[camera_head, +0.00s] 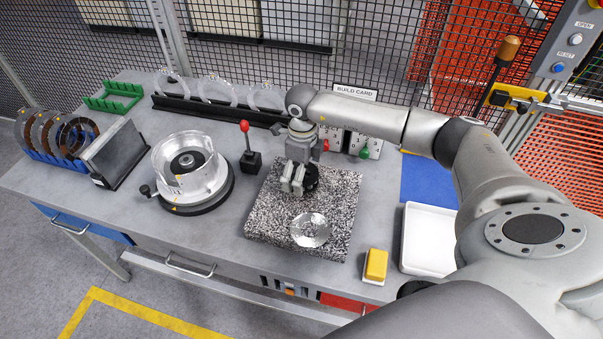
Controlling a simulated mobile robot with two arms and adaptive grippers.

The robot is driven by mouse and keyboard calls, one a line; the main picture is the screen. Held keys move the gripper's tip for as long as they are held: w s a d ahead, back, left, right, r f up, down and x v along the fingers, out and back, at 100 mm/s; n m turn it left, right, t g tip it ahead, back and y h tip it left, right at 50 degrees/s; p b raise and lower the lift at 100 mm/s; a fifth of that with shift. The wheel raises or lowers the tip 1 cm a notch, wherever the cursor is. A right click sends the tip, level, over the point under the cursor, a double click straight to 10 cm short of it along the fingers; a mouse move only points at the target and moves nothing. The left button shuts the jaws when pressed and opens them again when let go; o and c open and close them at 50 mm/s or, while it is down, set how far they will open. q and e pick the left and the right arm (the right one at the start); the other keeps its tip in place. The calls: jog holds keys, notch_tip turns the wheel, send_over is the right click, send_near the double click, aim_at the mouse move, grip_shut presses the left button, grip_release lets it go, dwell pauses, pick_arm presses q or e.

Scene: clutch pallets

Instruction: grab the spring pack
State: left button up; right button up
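My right gripper (294,180) reaches in from the right and points down over the back half of a speckled slab (270,225). A small black round part (312,178) sits right beside its fingers, partly hidden by them. This may be the spring pack, but I cannot tell for sure. I cannot tell whether the fingers touch it or are closed on it. My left gripper is not in view.
A blue rack (50,158) holds rings at far left. A yellow block (376,264) and white tray (428,240) are at right.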

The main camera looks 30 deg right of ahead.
jog(key=c, duration=1.1)
jog(key=shift+o, duration=0.2)
jog(key=shift+r, duration=0.15)
